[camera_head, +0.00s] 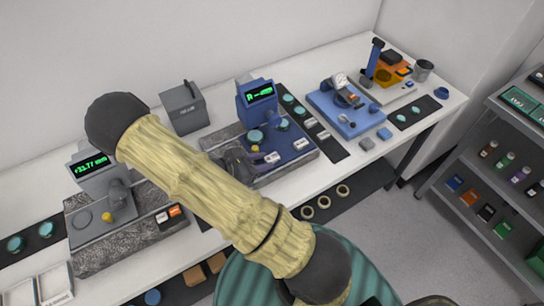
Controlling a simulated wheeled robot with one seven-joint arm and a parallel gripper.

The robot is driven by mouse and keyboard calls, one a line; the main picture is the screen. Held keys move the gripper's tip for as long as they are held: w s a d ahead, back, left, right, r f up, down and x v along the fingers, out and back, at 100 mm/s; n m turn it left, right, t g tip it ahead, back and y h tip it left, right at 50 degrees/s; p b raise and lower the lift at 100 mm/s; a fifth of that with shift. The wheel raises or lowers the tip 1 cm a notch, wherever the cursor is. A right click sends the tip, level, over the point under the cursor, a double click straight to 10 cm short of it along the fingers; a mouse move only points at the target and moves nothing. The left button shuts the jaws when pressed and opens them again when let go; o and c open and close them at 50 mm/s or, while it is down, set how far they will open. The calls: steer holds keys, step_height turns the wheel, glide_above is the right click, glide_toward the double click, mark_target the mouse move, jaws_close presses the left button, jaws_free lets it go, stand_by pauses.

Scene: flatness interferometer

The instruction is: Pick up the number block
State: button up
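Several small pale blocks with dark markings lie on the bench, and I cannot read which is the number block. One pale block (272,158) lies on the blue-topped instrument (296,155), another block (300,144) lies to its right, and two more lie on the dark strip beside it. A white block (162,217) and an orange one sit on the left grey instrument.
My arm crosses the middle of the view. The left granite base (100,257) carries a green-lit display (93,167). A blue plate (345,115) with a dial gauge stands to the right. A grey shelf (480,181) with small boxes and bottles stands at far right.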

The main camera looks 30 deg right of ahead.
stand_by(0.4)
steer(key=c, duration=0.6)
steer(key=shift+r, duration=0.1)
step_height(320, 180, up, 10)
steer(key=shift+f+b, duration=0.1)
steer(key=shift+b, duration=0.45)
stand_by(0.6)
